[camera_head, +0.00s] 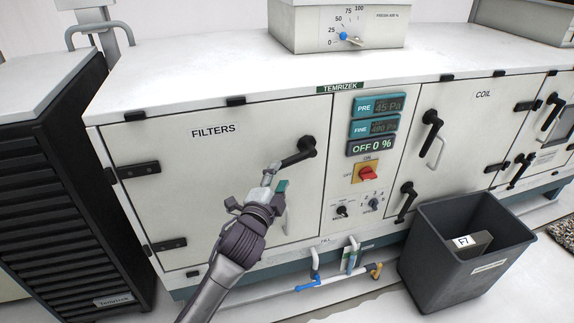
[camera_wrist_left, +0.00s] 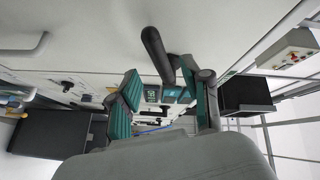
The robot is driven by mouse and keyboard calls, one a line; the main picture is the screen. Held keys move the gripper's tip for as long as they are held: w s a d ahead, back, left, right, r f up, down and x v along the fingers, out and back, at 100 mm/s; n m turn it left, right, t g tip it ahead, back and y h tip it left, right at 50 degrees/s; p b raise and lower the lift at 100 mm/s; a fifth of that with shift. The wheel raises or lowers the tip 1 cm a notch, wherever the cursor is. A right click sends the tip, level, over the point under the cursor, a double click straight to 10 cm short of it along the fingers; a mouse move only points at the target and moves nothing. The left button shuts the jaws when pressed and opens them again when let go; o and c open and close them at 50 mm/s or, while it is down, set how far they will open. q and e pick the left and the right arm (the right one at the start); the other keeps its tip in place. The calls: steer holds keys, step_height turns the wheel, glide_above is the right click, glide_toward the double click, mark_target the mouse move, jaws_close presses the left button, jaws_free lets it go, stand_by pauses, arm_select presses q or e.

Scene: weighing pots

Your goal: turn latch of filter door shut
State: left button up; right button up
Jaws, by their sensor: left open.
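The filter door (camera_head: 205,190), labelled FILTERS, lies flat in its frame in the head view. Its black latch lever (camera_head: 296,156) slants from its pivot at the door's upper right edge down to the left. My left gripper (camera_head: 274,182) is open just below the lever's free end. In the left wrist view the lever (camera_wrist_left: 156,52) shows ahead of and between the two teal-padded fingers (camera_wrist_left: 165,85). I cannot tell whether a finger touches it. My right gripper is not in view.
A control panel with a red switch (camera_head: 368,173) stands right of the door. The coil door has black latches (camera_head: 432,132). A dark bin (camera_head: 440,265) stands on the floor at right, and blue-valved pipes (camera_head: 325,284) run low in front. A black louvred cabinet (camera_head: 60,180) stands left.

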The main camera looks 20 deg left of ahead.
mark_target(285, 166)
arm_select(q)
steer(key=w, duration=0.6)
steer(key=shift+w+b, duration=0.3)
steer(key=shift+b, duration=0.1)
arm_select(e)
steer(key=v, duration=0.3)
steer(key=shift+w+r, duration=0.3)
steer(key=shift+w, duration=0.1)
arm_select(q)
jaws_close()
